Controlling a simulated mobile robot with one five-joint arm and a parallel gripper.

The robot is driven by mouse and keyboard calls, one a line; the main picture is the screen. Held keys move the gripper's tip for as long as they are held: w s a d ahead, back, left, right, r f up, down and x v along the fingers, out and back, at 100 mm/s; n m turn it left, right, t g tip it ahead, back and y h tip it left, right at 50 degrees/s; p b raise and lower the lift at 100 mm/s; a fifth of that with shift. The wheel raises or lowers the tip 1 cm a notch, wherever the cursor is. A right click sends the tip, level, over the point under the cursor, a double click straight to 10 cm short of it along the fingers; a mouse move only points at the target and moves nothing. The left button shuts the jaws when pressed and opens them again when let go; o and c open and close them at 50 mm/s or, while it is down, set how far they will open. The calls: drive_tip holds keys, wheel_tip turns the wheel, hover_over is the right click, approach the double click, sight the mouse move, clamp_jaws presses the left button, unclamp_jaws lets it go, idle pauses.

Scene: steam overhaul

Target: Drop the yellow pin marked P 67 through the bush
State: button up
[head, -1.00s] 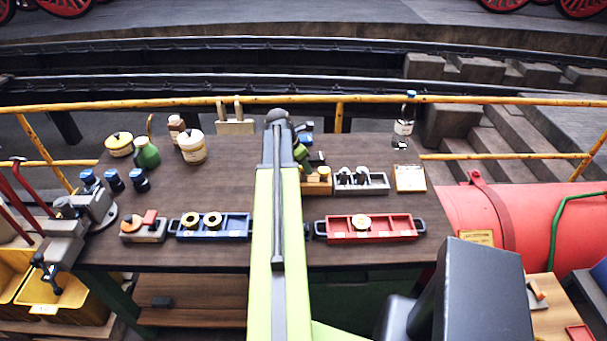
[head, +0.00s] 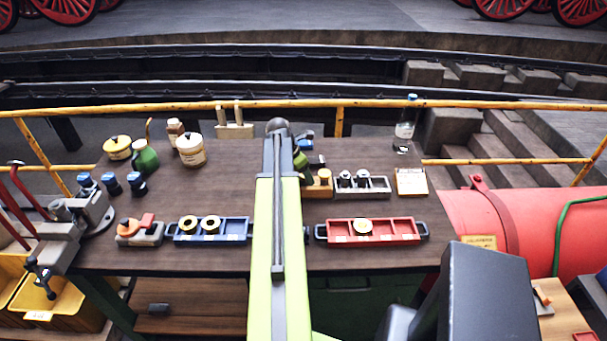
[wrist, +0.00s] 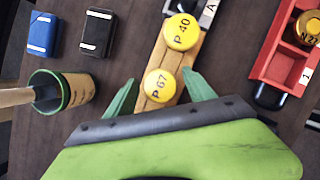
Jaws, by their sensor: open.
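The yellow pin marked P 67 (wrist: 160,85) shows its round top in the wrist view, in a wooden block (wrist: 171,58). A second yellow pin marked P 40 (wrist: 181,33) stands behind it in the same block. My gripper (wrist: 160,77) is open, with its green fingers on either side of the P 67 pin and no clear contact. In the head view my arm hides the gripper, and part of the wooden block (head: 318,187) shows to its right. A grey tray (head: 376,187) beside it holds two pale metal pieces; I cannot tell which thing is the bush.
A red tray (head: 398,238) with a yellow-topped piece lies to the right, and a blue tray (head: 236,236) with two ring-like pieces to the left. In the wrist view a green-rimmed cup (wrist: 66,97) stands left of my gripper. Bare bench top (head: 225,185) lies left of my arm.

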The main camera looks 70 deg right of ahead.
drive_tip(key=p+v, duration=1.1)
drive_tip(key=v, duration=0.1)
drive_tip(key=shift+r, duration=0.2)
drive_tip(key=w+a+f+m+t+y, duration=0.15)
drive_tip(key=w+a+m, duration=0.35)
drive_tip(key=w+a, duration=2)
drive_tip(key=w+a+m+y, duration=0.1)
drive_tip(key=a+m, duration=0.2)
drive_tip(key=a, duration=1.6)
drive_tip(key=w+a+m+t+y, duration=0.1)
drive_tip(key=w+a+m, duration=0.1)
drive_tip(key=a, duration=1.7)
drive_tip(key=shift+w+f+m, duration=0.2)
drive_tip(key=shift+w+m, duration=0.1)
drive_tip(key=shift+m, duration=0.2)
